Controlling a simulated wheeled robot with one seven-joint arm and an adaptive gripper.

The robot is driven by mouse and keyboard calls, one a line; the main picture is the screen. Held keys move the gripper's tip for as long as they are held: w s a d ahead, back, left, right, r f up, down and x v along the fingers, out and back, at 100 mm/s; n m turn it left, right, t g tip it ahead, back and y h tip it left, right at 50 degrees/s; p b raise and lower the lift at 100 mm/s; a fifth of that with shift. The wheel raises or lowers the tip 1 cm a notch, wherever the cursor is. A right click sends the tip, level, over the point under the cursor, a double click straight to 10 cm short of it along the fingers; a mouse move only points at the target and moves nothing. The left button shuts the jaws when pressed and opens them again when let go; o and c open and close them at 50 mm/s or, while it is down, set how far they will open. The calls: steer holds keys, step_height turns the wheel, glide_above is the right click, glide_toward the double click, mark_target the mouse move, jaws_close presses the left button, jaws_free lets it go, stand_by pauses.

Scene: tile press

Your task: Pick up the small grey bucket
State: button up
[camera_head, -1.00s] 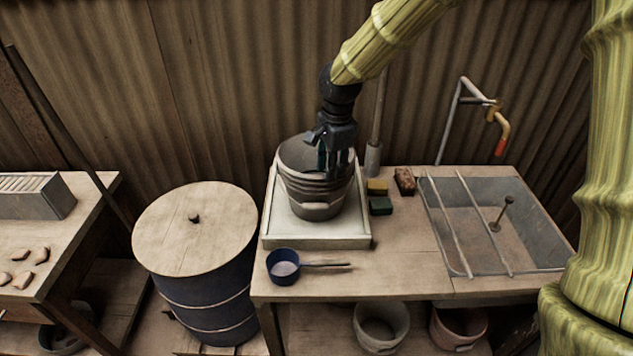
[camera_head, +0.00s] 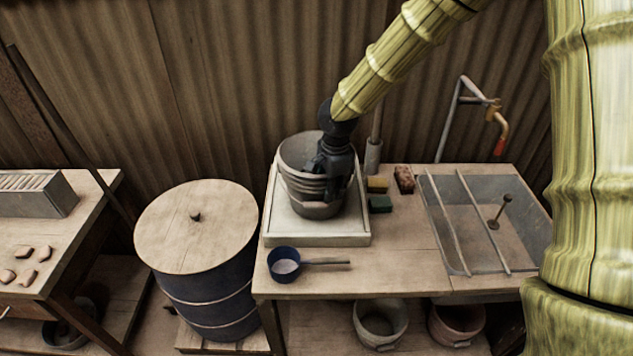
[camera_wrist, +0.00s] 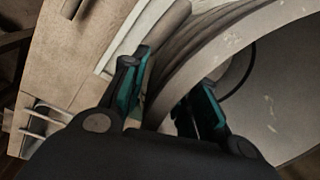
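The small grey bucket (camera_head: 296,182) stands upright in a pale shallow tray (camera_head: 305,239) on the wooden table. My gripper (camera_head: 332,192) reaches down at the bucket's right front rim. In the wrist view the bucket's curved wall (camera_wrist: 215,50) runs between my two teal-padded fingers (camera_wrist: 168,100). One finger is inside the bucket and the other is outside. The fingers are apart, with a gap showing beside the wall. The fingertips are partly hidden in the head view.
A blue saucepan (camera_head: 284,266) lies in front of the tray. A sink (camera_head: 480,215) is further right. A lidded barrel (camera_head: 205,290) stands left.

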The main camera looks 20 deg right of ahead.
jaws_close()
steer(key=shift+r, duration=0.15)
stand_by(0.6)
